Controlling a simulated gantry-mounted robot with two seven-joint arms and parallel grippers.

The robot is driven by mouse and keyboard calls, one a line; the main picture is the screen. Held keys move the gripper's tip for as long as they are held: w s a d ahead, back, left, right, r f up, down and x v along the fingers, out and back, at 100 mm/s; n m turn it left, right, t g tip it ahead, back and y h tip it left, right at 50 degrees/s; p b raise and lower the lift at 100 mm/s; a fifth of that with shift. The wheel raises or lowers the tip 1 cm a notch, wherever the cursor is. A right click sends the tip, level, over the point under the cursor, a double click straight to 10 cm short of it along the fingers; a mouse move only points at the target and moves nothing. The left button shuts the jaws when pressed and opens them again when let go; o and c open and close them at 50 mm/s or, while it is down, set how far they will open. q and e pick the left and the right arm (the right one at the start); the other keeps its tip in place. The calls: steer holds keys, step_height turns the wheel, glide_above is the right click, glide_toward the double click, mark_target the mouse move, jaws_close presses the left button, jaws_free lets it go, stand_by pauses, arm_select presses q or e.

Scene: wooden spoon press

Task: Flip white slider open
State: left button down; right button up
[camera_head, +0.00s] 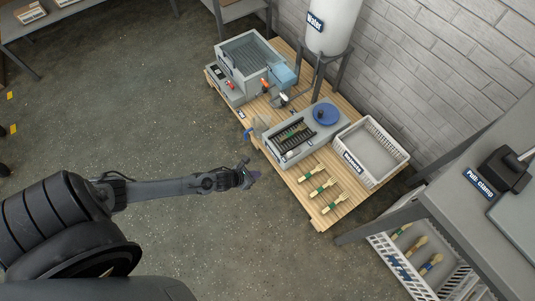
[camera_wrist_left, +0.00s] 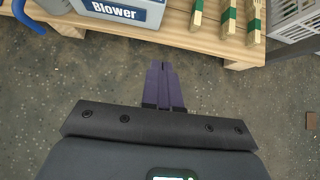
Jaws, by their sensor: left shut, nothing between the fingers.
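My left gripper (camera_head: 254,176) is over the bare floor, to the left of the wooden pallet. In the left wrist view its purple fingers (camera_wrist_left: 163,82) are together and empty, pointing toward the pallet edge. A grey machine with a blue round lid (camera_head: 325,114) stands on the pallet. A small white part (camera_head: 290,154) shows at its near left end; I cannot tell if this is the white slider. Another small white part (camera_head: 284,98) is by the pipe. My gripper touches neither. My right gripper is out of view.
The wooden pallet (camera_head: 318,211) carries several green-banded wooden pieces and a white crate (camera_head: 397,153). A blower box (camera_wrist_left: 150,12) is at the pallet edge. A grey boxy machine (camera_head: 245,65) and white water tank (camera_head: 333,25) stand behind. Floor around my gripper is clear.

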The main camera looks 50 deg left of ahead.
arm_select(q)
steer(key=w+a+r, duration=0.2)
steer(key=w+r, duration=0.2)
steer(key=b, duration=0.9)
glide_toward(287, 155)
steer(key=shift+t, duration=0.3)
steer(key=shift+s+f+x, duration=0.15)
steer(key=shift+x, duration=1.4)
steer(key=shift+s+f+x, duration=0.15)
steer(key=shift+x, duration=1.35)
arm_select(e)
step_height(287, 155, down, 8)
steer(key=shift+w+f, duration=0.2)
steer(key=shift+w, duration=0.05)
